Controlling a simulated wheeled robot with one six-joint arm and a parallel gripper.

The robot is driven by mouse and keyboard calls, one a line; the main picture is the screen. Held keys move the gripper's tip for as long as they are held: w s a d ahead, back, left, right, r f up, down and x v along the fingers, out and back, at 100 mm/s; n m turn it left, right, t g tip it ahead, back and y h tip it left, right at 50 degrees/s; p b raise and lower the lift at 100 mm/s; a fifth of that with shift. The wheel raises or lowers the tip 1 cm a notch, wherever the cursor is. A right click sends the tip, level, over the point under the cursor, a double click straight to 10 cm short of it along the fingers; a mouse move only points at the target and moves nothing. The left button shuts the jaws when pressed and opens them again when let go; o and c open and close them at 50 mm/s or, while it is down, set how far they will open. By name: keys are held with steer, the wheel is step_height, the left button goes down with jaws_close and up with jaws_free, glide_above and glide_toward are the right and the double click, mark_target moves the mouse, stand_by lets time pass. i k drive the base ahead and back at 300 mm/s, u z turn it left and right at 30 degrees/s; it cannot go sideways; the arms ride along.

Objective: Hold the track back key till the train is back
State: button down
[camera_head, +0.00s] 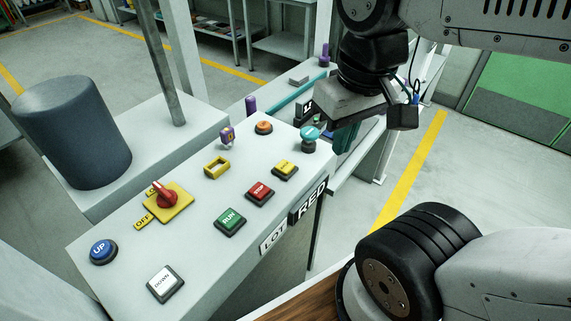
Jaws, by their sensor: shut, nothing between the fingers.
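The sloped grey control panel (195,246) fills the left and middle of the head view. It carries a yellow key (285,167) with lettering too small to read, a red STOP key (260,192), a green RUN key (230,219), a blue UP button (103,250) and a white DOWN key (165,284). I cannot tell which is the track back key. My gripper (341,121) is shut and empty above the panel's far right corner, near a teal knob (309,133). Its fingertips are hard to make out. A teal track (296,96) runs behind the panel; I cannot clearly identify a train.
A red rotary switch (165,196) on a yellow plate, an orange button (263,127), a yellow frame (216,167) and a purple piece (227,136) also stand on the panel. A dark cylinder (75,132) and a metal post (162,65) rise behind it. Open floor lies right.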

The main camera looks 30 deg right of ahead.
mark_target(284, 167)
steer(key=k, duration=1)
steer(key=z, duration=1.45)
steer(key=i, duration=1.2)
steer(key=u, duration=1.15)
